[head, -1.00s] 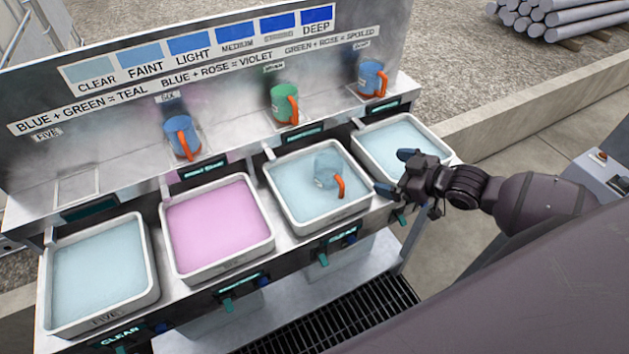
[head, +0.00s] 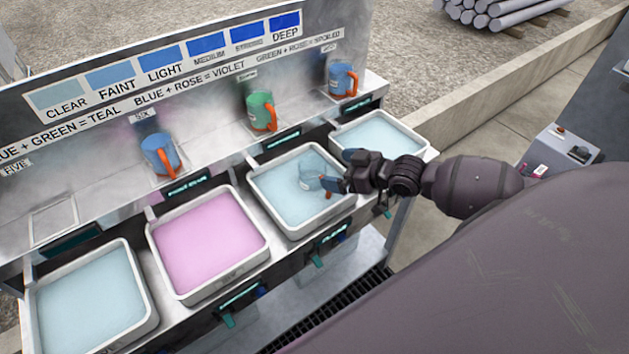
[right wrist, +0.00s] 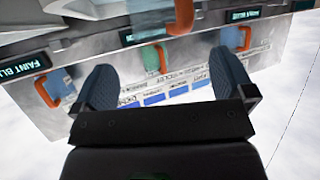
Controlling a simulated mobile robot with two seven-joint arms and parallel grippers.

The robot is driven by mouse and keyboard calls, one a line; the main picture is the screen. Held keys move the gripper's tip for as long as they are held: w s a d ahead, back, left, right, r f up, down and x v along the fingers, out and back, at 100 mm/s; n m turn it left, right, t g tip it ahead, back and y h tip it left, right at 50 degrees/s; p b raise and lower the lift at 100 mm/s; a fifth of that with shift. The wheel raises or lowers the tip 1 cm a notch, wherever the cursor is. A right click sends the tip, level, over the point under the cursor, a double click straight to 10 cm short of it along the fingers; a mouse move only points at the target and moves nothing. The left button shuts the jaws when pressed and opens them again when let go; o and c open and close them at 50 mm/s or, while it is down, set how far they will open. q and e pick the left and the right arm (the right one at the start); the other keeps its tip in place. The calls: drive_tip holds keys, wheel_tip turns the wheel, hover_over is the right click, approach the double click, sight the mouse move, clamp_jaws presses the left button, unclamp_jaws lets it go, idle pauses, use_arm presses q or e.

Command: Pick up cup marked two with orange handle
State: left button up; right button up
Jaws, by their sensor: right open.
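A pale blue see-through cup (head: 309,178) with an orange handle sits tilted in the liquid of the third tote from the left (head: 262,205). My right gripper (head: 341,171) is open at its handle side and partly covers the handle. In the right wrist view, an orange handle (right wrist: 183,16) shows beyond the open right gripper (right wrist: 165,85); I cannot tell whether it touches a finger. A blue cup (head: 160,152), a green cup (head: 260,110) and another blue cup (head: 341,79), all orange-handled, stand on the shelf. I cannot read a "two" on any cup. My left gripper is out of view.
A pink-filled tote (head: 207,290) and a pale blue tote (head: 35,318) stand to the left, another pale tote (head: 425,151) to the right. A backboard with a blue colour scale (head: 165,68) rises behind the shelf. Tote rims surround the cup closely.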

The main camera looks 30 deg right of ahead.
sight(321, 168)
drive_tip(key=shift+x, duration=2.8)
drive_tip(key=c, duration=1.3)
